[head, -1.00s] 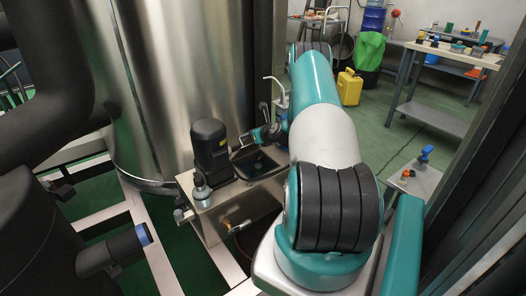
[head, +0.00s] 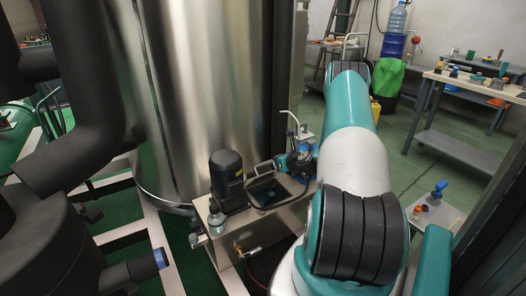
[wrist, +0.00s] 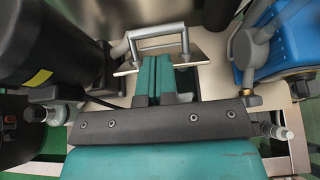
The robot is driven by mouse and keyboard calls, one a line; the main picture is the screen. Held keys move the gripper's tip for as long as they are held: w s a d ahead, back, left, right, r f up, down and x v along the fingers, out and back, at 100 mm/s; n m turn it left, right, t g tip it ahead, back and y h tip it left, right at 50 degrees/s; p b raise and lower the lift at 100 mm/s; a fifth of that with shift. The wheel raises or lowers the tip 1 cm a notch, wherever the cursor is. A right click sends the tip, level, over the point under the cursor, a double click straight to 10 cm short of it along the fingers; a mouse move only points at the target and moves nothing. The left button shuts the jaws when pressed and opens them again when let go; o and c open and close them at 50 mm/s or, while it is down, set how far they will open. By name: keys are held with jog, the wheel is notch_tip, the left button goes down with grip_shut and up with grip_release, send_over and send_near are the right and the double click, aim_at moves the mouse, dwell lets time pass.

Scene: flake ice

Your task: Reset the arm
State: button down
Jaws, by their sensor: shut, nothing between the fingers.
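My arm reaches from the lower right of the head view toward the steel box (head: 222,226) beside the big metal tank. A metal plate with a bar handle (wrist: 158,43) lies just beyond the fingertips. I cannot tell whether they touch it.
A black motor (head: 227,176) stands on the box, and it also shows in the wrist view (wrist: 45,50). A blue device (wrist: 290,40) is close on the right. The tall metal tank (head: 200,90) stands behind. Open floor (head: 400,140) lies right of my arm.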

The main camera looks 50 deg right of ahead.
jog(key=shift+s, duration=0.15)
jog(key=shift+r, duration=0.1)
